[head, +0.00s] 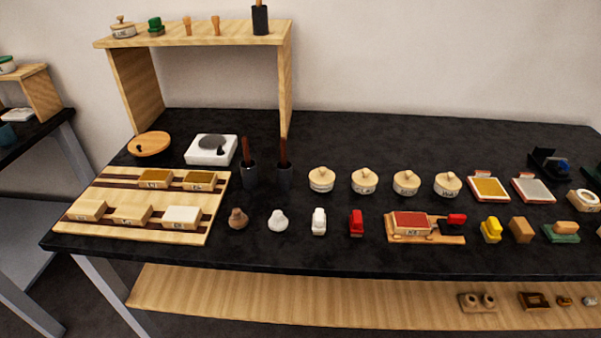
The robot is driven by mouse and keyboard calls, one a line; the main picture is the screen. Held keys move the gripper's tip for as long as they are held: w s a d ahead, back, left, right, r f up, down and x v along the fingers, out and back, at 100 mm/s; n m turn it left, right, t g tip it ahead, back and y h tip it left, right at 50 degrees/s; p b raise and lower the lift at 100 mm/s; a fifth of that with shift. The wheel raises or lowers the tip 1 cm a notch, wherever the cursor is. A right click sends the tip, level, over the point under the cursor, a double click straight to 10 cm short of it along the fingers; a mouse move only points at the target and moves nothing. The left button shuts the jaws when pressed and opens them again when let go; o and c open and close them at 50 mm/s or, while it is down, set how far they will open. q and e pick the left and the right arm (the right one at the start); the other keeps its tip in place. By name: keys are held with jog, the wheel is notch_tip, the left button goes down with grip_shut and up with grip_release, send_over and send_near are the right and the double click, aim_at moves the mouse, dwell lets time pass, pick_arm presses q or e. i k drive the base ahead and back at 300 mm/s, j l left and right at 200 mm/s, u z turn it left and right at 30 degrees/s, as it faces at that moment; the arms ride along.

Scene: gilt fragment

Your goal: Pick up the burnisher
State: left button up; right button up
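I cannot tell for certain which object is the burnisher. Two dark cups stand side by side left of the table's middle, the left cup (251,177) and the right cup (284,178), each with an upright brown handle sticking out; the lower ends are hidden inside. A red-topped block (410,222) lies on a wooden tray (396,238) with a small red and black item (453,220) at its right. Neither of my grippers is in view.
The black table (330,255) holds a wooden rack (80,227) with several blocks, lidded pots, gold (489,188) and grey (533,189) sheets, and small coloured items. A wooden shelf (200,35) stands at the back left. The table's back middle is clear.

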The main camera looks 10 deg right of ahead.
aim_at(247, 162)
jog(key=i+j+z, duration=0.15)
jog(key=z, duration=0.35)
jog(key=i+j+z, duration=0.1)
jog(key=j+z, duration=0.35)
